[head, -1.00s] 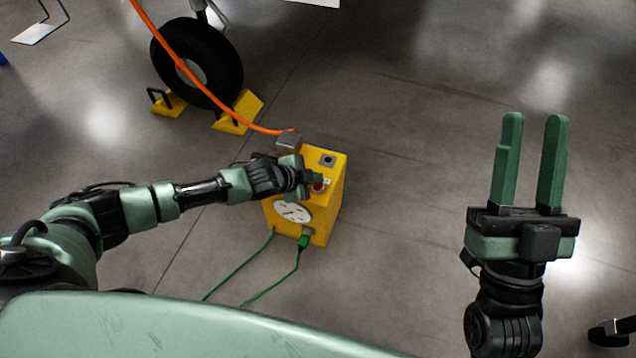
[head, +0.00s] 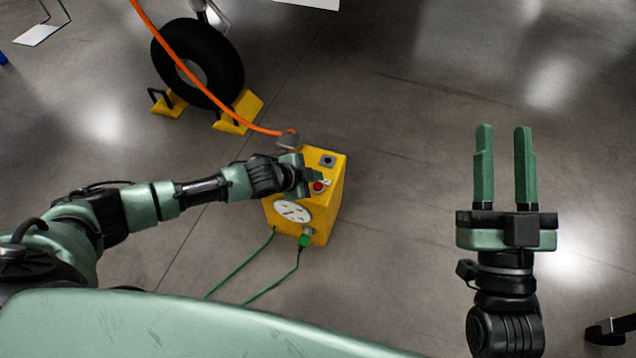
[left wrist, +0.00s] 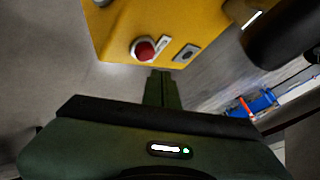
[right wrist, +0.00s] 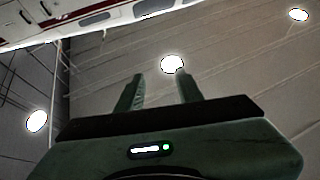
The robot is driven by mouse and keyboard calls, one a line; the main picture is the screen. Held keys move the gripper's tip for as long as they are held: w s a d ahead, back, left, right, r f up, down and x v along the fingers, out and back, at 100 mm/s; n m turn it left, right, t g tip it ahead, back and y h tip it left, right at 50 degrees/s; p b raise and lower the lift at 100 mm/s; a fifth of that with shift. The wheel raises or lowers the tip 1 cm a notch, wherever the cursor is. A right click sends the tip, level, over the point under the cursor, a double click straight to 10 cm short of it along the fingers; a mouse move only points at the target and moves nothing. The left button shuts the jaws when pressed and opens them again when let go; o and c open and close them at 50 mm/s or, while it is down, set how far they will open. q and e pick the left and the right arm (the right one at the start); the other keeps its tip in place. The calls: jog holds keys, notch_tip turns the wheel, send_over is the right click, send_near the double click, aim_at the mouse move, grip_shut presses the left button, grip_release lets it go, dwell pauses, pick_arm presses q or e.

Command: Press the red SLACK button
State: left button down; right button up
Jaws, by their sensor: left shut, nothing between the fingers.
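The red button (head: 318,187) sits in a pale ring on the top of a yellow box (head: 328,215). It also shows in the left wrist view (left wrist: 145,50), beside a small white label (left wrist: 163,45). My left gripper (head: 316,175) is shut and empty. Its fingertips are close beside the red button, on its far side in the head view. In the left wrist view its fingertips (left wrist: 162,73) lie just below and right of the button, not over it. My right gripper (head: 503,130) is open and empty, well to the right of the box.
A grey square fitting (head: 328,160) sits on the box top. An orange hose (head: 228,112) runs to the box, and green cables (head: 240,268) leave its front. A wheel (head: 198,62) with yellow chocks (head: 238,112) stands behind. The floor between box and right arm is clear.

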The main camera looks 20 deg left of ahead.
aim_at(316, 188)
pick_arm(q)
jog(key=shift+r, duration=0.25)
jog(key=shift+r+p, duration=0.6)
jog(key=shift+p, duration=0.25)
jog(key=shift+r, duration=0.15)
jog(key=shift+r+p, duration=0.5)
jog(key=shift+p, duration=0.2)
jog(key=shift+r+p, duration=0.45)
jog(key=shift+p, duration=0.05)
pick_arm(e)
jog(key=s+d+f+g+h, duration=0.1)
jog(key=f+g+h, duration=0.1)
jog(key=f+g, duration=0.3)
jog(key=s+d+f+g+h, duration=0.1)
jog(key=f+g, duration=0.5)
jog(key=f, duration=0.8)
jog(key=shift+d+m+g+h, duration=0.3)
jog(key=shift+d+h, duration=0.2)
jog(key=shift+d, duration=0.15)
jog(key=shift+f, duration=0.1)
